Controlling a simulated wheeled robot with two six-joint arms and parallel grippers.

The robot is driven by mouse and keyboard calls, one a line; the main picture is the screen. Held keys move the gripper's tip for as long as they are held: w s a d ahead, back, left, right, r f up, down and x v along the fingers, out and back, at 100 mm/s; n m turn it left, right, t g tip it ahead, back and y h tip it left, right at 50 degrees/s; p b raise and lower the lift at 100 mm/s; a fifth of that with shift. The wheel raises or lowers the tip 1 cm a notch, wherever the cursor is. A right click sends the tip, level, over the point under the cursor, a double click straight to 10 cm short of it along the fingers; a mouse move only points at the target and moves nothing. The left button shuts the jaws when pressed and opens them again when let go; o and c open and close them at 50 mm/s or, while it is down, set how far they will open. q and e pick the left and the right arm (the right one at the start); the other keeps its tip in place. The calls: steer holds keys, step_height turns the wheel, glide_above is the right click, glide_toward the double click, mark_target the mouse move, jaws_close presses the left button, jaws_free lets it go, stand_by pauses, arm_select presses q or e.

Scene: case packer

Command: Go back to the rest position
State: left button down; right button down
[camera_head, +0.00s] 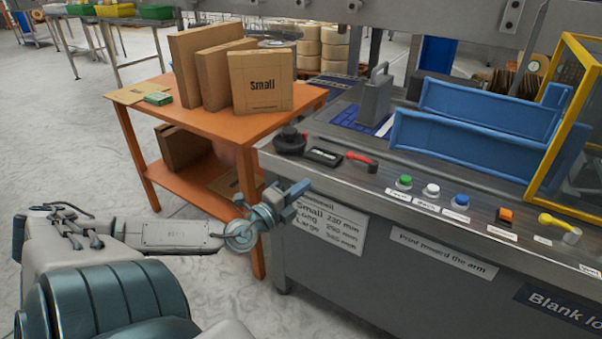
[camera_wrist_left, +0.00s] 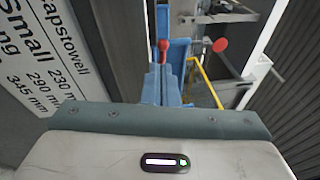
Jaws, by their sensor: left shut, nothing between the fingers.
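My left gripper (camera_head: 298,197) is in front of the case packer's front panel, near its left end and beside the orange table. It is shut and holds nothing. My left arm comes in from the lower left, reaching across to the gripper. In the left wrist view the gripper's closed fingers (camera_wrist_left: 164,84) stick up from the wrist housing, with nothing between them. My right gripper is in neither view.
The case packer (camera_head: 330,262) has buttons, a red-handled lever (camera_head: 362,158) and blue guides (camera_head: 470,145) on top. The orange table (camera_head: 228,124) holds flat cartons, one marked Small (camera_head: 261,84). Open grey floor (camera_head: 75,150) lies at the left.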

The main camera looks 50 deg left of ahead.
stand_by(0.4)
